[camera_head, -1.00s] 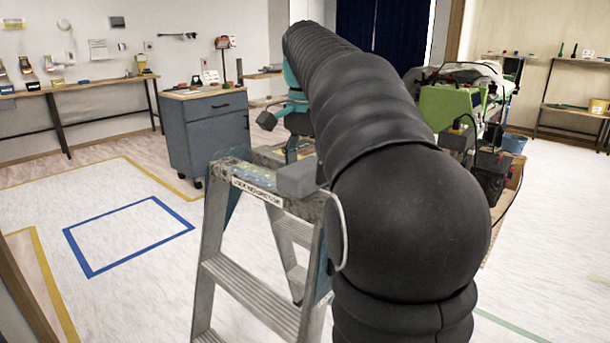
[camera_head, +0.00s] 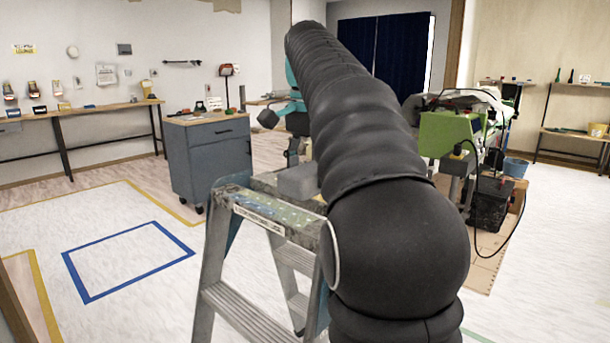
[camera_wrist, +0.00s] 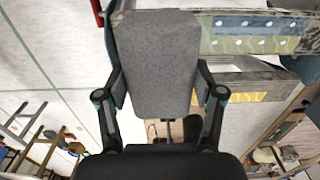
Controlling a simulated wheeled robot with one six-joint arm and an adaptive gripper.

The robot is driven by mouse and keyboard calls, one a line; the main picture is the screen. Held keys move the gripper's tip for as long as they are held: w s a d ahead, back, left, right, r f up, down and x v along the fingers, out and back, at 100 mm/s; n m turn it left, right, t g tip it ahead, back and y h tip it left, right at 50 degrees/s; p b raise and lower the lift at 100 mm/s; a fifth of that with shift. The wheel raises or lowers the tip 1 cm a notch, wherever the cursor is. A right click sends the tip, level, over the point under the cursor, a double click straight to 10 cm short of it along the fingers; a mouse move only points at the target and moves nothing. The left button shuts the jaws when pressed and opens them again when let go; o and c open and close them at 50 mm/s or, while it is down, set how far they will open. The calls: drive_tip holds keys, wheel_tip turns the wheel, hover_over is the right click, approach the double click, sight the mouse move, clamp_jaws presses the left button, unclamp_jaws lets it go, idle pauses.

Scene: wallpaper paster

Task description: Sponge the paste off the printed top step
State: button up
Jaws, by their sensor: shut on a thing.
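My gripper (camera_wrist: 160,88) is shut on a grey sponge (camera_wrist: 157,50), a speckled block between its two fingers. In the head view the sponge (camera_head: 298,182) shows just left of my black arm, over the far part of the stepladder's top step (camera_head: 245,197). The step is printed in blue and yellow-green with pale dots, and its printed face (camera_wrist: 250,42) shows right of the sponge in the wrist view. I cannot tell whether the sponge touches the step. Paste cannot be clearly told from the print. My gripper is hidden behind my arm in the head view.
A grey cabinet (camera_head: 208,160) stands behind the ladder on the left. A green machine (camera_head: 445,135) stands behind on the right, with a black cable hanging down. A blue taped square (camera_head: 125,262) marks open floor at left. A workbench (camera_head: 90,110) lines the back wall.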

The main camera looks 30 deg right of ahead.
drive_tip(key=o, duration=0.6)
drive_tip(key=shift+c, duration=0.2)
drive_tip(key=c, duration=0.6)
drive_tip(key=shift+o, duration=0.2)
drive_tip(key=shift+f+b, duration=1.45)
drive_tip(key=shift+f, duration=0.85)
